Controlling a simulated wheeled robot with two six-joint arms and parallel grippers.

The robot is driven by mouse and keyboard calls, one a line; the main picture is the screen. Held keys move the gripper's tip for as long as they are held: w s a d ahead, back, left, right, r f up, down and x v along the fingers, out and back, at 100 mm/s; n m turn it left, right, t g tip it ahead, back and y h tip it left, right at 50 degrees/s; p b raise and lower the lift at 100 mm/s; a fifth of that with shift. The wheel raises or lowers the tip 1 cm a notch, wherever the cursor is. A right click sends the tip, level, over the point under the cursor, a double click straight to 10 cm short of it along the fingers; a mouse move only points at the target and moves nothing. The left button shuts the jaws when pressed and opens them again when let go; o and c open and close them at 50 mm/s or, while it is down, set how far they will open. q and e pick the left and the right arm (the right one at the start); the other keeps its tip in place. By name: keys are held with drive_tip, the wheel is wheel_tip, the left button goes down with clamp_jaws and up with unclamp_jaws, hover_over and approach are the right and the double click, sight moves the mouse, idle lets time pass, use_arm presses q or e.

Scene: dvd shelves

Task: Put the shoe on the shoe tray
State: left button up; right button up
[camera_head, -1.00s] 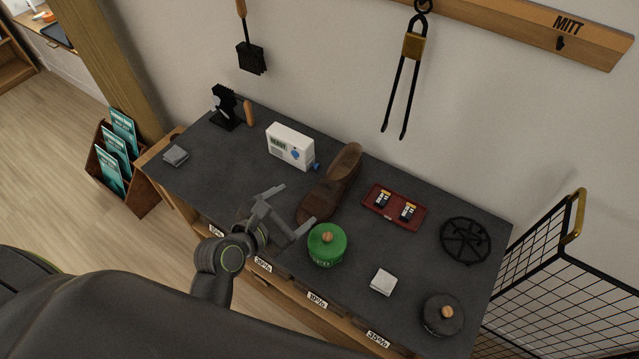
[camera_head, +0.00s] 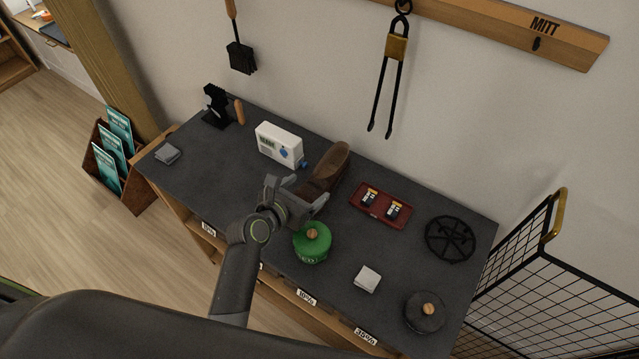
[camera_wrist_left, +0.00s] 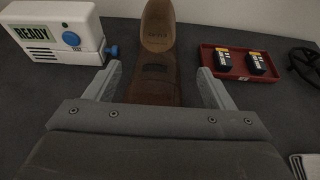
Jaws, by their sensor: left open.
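A brown shoe (camera_head: 332,168) lies on the dark tabletop between a white box and a red tray. In the left wrist view the shoe (camera_wrist_left: 158,60) runs away from me, and its near part passes between the fingers. My left gripper (camera_head: 300,190) is open, with a finger on each side of the shoe's near end. In the left wrist view its fingers (camera_wrist_left: 157,88) stand apart from the shoe's sides. No contact is clear. I cannot identify a shoe tray; a small red tray (camera_head: 361,211) holds two small black items. My right gripper does not show.
The white box marked READY (camera_head: 279,145) is left of the shoe. A green canister (camera_head: 312,250) stands close to the gripper's near side. A white block (camera_head: 367,279), a black round trivet (camera_head: 450,239) and a dark lidded pot (camera_head: 425,318) are to the right. The left tabletop is mostly clear.

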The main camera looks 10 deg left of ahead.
sight(315, 181)
use_arm(q)
drive_tip(key=shift+x, duration=3)
drive_tip(key=shift+a, duration=0.15)
drive_tip(key=shift+w, duration=0.1)
drive_tip(key=c, duration=1.4)
wheel_tip(315, 181, up, 10)
drive_tip(key=p, duration=0.2)
drive_tip(key=s+a+r+m+g+h, duration=0.1)
drive_tip(key=s+a+r+m+h, duration=0.1)
drive_tip(key=s+a+r, duration=0.5)
drive_tip(key=s+a+r+m+g+h, duration=0.2)
drive_tip(key=s+r+m+g+h, duration=0.1)
drive_tip(key=s, duration=0.5)
drive_tip(key=shift+r+m+g+h, duration=0.4)
drive_tip(key=shift+r+m, duration=0.3)
drive_tip(key=shift+r, duration=0.6)
